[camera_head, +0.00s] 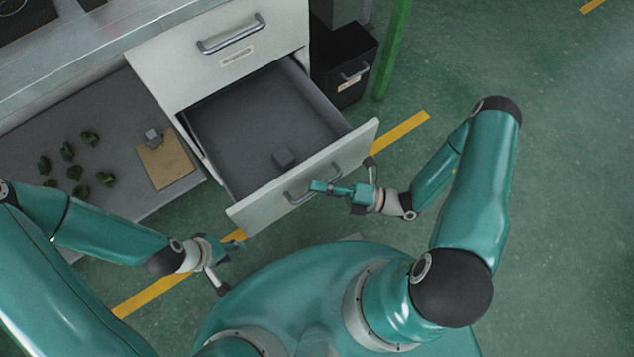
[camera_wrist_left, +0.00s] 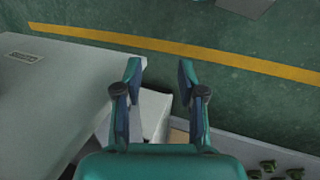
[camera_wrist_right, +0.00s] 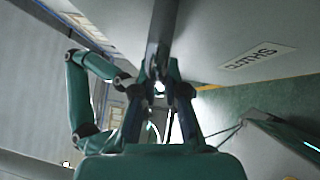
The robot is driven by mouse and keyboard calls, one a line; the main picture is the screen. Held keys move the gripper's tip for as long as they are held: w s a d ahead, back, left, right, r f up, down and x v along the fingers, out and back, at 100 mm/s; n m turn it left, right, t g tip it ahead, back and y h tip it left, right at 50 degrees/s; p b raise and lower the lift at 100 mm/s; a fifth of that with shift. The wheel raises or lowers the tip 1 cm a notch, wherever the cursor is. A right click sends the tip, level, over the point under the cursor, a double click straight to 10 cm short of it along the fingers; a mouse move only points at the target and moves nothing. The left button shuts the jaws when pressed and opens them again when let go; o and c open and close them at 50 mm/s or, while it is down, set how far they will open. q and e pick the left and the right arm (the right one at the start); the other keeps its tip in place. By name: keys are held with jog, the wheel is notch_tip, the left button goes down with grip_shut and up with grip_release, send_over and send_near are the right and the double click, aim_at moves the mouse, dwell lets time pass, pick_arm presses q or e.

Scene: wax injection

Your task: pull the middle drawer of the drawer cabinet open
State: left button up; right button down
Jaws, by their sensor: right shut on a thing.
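The drawer cabinet (camera_head: 215,78) is pale, with its top drawer shut. In the right wrist view the handle (camera_wrist_right: 163,35) runs as a dark bar between the fingers. My left gripper (camera_head: 236,247) is open and empty, left of the drawer front and apart from it. Its spread fingers show in the left wrist view (camera_wrist_left: 160,78).
A grey low surface (camera_head: 105,115) on the left holds several dark green pieces and a tan board (camera_head: 166,160) with a small grey block. A black cabinet (camera_head: 342,65) and green post (camera_head: 392,50) stand behind the drawer. The floor on the right is clear.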

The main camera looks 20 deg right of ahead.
jog(key=shift+f, duration=0.15)
jog(key=c, duration=1.2)
grip_release()
jog(key=v, duration=1.2)
